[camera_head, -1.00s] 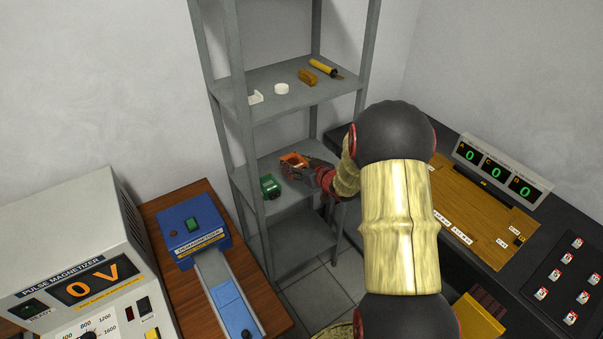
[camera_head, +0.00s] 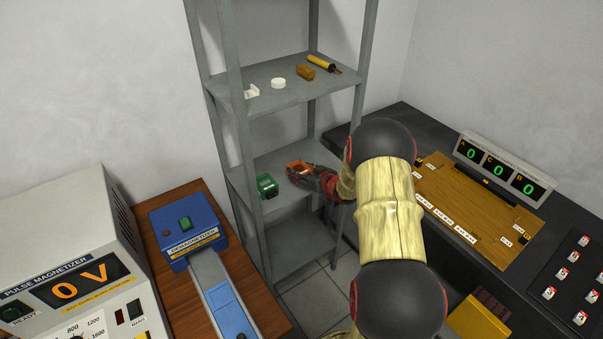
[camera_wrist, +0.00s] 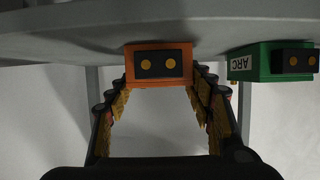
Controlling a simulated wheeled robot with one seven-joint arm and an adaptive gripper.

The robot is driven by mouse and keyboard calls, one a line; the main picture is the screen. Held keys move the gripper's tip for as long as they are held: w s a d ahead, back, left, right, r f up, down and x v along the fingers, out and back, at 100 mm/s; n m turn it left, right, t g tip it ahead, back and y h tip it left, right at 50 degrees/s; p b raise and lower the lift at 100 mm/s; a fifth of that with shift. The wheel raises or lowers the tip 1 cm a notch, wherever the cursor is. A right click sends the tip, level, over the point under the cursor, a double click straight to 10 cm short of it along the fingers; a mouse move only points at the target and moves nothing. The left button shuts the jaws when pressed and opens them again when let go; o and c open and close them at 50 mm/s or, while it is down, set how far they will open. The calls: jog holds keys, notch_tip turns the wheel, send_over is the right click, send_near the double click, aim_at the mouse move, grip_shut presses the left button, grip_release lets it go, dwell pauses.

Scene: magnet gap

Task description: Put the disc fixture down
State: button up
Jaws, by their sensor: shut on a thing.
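An orange block with a dark face and two yellow dots, which I take as the disc fixture (camera_wrist: 158,80), sits between the fingertips of my gripper (camera_wrist: 160,88) in the wrist view. My gripper is shut on it. In the head view the orange fixture (camera_head: 298,167) is over the middle shelf (camera_head: 284,195), with my gripper (camera_head: 316,177) reaching in from the right. A green fixture (camera_head: 266,187) marked ARC stands on the same shelf to its left; it also shows in the wrist view (camera_wrist: 270,62). I cannot tell whether the orange fixture touches the shelf.
The upper shelf (camera_head: 300,92) holds white pieces, a brown block (camera_head: 305,72) and a yellow-handled tool (camera_head: 322,64). Shelf posts stand at the sides. A blue demagnetizer (camera_head: 187,229) and a pulse magnetizer (camera_head: 70,270) are at left, a wooden board (camera_head: 480,215) at right.

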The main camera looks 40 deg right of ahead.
jog(key=shift+r, duration=0.15)
jog(key=o, duration=1.7)
jog(key=shift+s+r, duration=0.1)
jog(key=d+p+v, duration=0.1)
jog(key=p+v, duration=0.2)
jog(key=v, duration=0.9)
jog(key=s+a+r+g+h, duration=0.1)
jog(key=a+r+g+h, duration=0.1)
jog(key=a+r, duration=0.6)
jog(key=s+a+r+g+h, duration=0.15)
jog(key=a+r, duration=0.25)
jog(key=r, duration=0.8)
jog(key=s+a+r+g+y, duration=0.2)
jog(key=s+a, duration=0.9)
jog(key=s, duration=0.1)
jog(key=s+a+r+g+y, duration=0.2)
jog(key=s+a, duration=0.9)
jog(key=a, duration=0.1)
jog(key=shift+s+n, duration=0.3)
jog(key=shift+s, duration=0.1)
